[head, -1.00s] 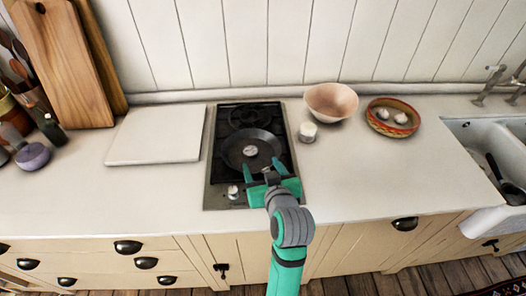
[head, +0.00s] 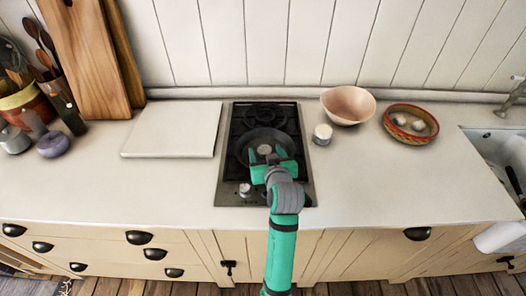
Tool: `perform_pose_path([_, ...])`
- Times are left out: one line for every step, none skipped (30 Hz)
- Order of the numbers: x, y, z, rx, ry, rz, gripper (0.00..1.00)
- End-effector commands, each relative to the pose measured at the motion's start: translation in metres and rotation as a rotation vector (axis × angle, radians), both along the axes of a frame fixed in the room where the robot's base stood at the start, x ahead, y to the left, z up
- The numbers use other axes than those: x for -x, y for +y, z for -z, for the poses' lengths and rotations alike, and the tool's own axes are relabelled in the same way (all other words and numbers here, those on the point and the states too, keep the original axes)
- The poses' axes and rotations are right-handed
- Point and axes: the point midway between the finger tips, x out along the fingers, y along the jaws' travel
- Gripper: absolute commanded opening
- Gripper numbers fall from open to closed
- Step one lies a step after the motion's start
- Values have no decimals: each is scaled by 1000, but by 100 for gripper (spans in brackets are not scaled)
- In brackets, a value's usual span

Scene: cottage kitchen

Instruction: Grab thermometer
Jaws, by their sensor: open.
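A small pale round dial, which looks like the thermometer (head: 264,149), lies in the dark frying pan (head: 260,134) on the stove. My gripper (head: 268,154) is open and reaches over the front part of the pan. Its fingertips are close to the dial, with the dial showing between and just beyond them. I cannot tell whether they touch it. My gripper hides the front of the pan and perhaps part of the thermometer.
The black stove (head: 236,190) has knobs at its front. A white board (head: 172,130) lies left of it. A small white jar (head: 322,134), a pink bowl (head: 348,105) and a patterned bowl (head: 388,122) stand to the right. The front counter is clear.

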Motion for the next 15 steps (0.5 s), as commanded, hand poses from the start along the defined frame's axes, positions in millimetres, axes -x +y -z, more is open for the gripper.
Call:
perform_pose_path([0,0,0,0,0,1,62])
perform_pose_path([0,0,0,0,0,0,62])
perform_pose_path([0,1,0,0,0,-1,62])
perform_pose_path([0,1,0,0,0,-2,62])
perform_pose_path([0,2,0,0,0,-3,62])
perform_pose_path([0,3,0,0,0,-4,59])
perform_pose_path([0,4,0,0,0,-5,52])
perform_pose_path([0,5,0,0,0,-6,45])
perform_pose_path([0,5,0,0,0,-8,35])
perform_pose_path([0,6,0,0,0,-8,28])
perform_pose_path([0,6,0,0,0,-9,21])
perform_pose_path([0,6,0,0,0,-9,17])
perform_pose_path([0,6,0,-1,0,-9,16])
perform_pose_path([0,7,0,-1,0,-9,13])
perform_pose_path([0,7,0,-1,0,-9,13])
